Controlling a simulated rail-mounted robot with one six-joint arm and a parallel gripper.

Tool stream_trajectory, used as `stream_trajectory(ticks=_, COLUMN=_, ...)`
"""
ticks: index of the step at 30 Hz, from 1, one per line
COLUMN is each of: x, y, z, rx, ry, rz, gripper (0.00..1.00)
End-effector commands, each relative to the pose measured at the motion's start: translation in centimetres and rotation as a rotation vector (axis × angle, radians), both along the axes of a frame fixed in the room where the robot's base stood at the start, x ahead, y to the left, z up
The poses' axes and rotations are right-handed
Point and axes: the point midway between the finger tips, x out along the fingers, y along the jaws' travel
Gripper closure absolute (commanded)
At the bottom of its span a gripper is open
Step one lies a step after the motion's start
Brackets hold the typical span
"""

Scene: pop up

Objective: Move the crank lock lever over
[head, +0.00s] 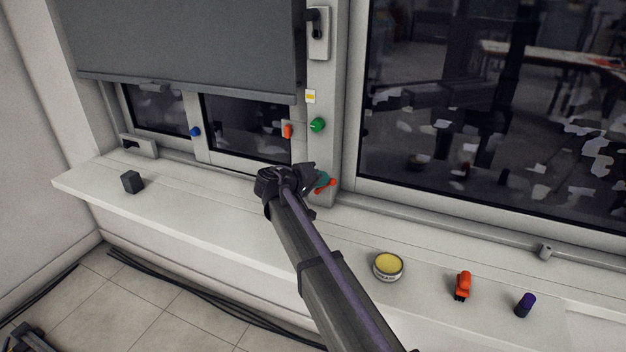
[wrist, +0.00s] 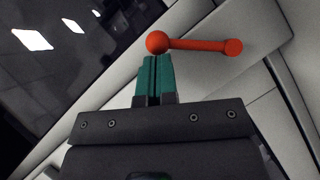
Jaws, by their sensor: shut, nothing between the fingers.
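An orange-red lever (head: 326,187), which I take to be the crank lock lever, is low on the window post, just beyond my gripper (head: 322,178). In the wrist view the lever (wrist: 200,45) has a round ball at its left end and a thicker knob at its right end, lying nearly level across the picture. My gripper (wrist: 157,60) has teal fingers pressed together with nothing between them. The fingertips are right at the ball end; I cannot tell whether they touch it. In the head view my arm hides part of the lever's mount.
The post also carries a green knob (head: 317,125) and a black window handle (head: 317,24). An orange latch (head: 288,131) is on the sash. On the sill (head: 230,215) stand a dark cube (head: 132,182), a yellow tin (head: 388,266), an orange object (head: 462,285) and a purple cylinder (head: 525,304).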

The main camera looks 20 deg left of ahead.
Motion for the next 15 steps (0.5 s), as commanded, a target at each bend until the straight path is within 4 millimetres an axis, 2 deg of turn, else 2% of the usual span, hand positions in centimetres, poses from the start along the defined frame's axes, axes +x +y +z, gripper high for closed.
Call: stream_trajectory(ticks=15, x=-0.05, y=-0.34, z=0.0, rx=0.04, ry=-0.001, rz=-0.001, gripper=1.0)
